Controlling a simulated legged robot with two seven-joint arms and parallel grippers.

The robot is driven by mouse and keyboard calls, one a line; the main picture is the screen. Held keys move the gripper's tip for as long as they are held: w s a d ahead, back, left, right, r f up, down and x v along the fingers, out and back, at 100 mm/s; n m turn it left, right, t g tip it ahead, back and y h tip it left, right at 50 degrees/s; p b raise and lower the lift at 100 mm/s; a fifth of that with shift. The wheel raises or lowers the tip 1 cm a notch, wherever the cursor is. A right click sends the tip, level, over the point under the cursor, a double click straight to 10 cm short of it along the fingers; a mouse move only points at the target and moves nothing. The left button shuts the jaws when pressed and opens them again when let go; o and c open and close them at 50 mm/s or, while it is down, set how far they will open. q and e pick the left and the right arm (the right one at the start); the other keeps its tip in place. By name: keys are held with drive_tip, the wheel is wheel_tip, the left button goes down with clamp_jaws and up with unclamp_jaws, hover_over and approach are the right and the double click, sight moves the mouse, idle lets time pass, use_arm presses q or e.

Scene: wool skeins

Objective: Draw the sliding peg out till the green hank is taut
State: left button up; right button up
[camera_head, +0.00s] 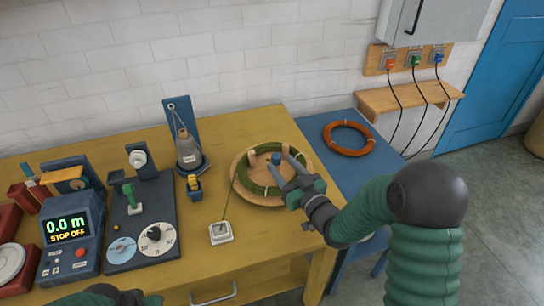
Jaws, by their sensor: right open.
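The green hank (245,181) lies in a loop on a round wooden board (243,200) on the yellow table. Short wooden pegs stand on the board, and a blue-topped peg (276,158), which looks like the sliding peg, stands near its middle. A thin green strand runs from the hank down to a small white block (221,232). My right gripper (281,166) is open over the right part of the board, its fingers close to the blue-topped peg. I cannot tell whether they touch it. The gripper hides part of the hank. Only part of my left arm shows at the bottom left edge.
A blue meter (70,235) reading 0.0 m and a dark winder panel (140,222) stand at the left. A grey cone on a stand (188,152) is behind. An orange ring of wool (348,138) lies on the blue table (318,127) at right.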

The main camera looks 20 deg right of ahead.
drive_tip(key=x, duration=0.6)
drive_tip(key=shift+a+f, duration=0.1)
drive_tip(key=shift+a, duration=0.05)
drive_tip(key=shift+w, duration=0.6)
drive_tip(key=shift+c, duration=0.3)
clamp_jaws()
